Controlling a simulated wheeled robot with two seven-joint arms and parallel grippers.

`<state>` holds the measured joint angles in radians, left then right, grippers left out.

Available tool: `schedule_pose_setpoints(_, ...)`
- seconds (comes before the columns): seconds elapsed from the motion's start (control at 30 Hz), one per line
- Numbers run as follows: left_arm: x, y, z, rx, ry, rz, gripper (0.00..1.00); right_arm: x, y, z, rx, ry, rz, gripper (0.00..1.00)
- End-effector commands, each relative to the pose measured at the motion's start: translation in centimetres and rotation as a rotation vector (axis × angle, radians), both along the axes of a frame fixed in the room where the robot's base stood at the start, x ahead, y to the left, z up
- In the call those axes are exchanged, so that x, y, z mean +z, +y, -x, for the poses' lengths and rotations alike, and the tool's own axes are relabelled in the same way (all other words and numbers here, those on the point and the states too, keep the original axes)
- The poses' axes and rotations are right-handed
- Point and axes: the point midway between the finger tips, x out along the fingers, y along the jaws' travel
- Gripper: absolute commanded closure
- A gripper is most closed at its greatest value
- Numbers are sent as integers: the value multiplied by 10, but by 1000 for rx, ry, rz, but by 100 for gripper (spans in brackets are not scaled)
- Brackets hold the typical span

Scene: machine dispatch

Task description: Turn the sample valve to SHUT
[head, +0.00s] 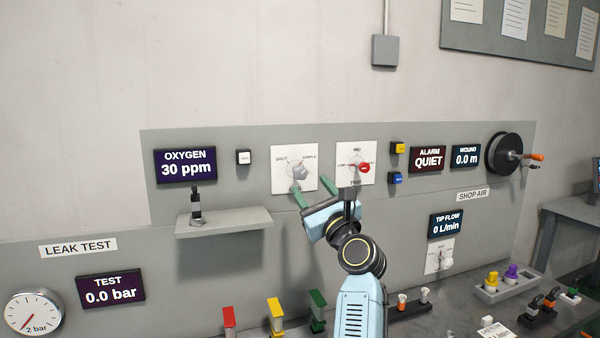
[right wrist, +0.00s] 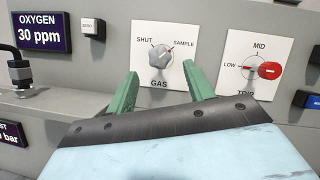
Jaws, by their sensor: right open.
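The sample valve is a grey knob (head: 300,172) on a white plate (head: 281,183) marked SHUT at left and SAMPLE at right. My left gripper is not in view.
Right of the valve is a TRIP plate with a red knob (head: 365,168). The OXYGEN display (head: 186,166) reads 30 ppm. A grey shelf (head: 225,222) with a black fitting (head: 196,205) juts out at left. Coloured blocks (head: 276,312) stand below.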

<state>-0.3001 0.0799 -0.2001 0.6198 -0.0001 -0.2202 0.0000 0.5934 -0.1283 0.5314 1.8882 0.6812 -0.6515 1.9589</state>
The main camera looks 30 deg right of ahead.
Motion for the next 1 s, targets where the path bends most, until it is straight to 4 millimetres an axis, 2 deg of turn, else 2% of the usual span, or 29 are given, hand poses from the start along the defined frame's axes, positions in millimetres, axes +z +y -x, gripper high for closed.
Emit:
schedule_pose_setpoints(0.2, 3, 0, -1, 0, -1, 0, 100, 16, -4, -37, 0, 1, 3, 48)
schedule_pose_setpoints(0.4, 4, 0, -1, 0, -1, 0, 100, 23, -6, -58, -1, 1, 4, 48)
schedule_pose_setpoints(0.83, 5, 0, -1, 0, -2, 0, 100, 25, -7, -66, -1, 2, 4, 48)
schedule_pose_setpoints(0.87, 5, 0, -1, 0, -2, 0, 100, 25, -7, -66, -1, 2, 4, 49)
schedule_pose_setpoints(1.0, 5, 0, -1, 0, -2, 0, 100, 25, -7, -66, -1, 2, 4, 67)
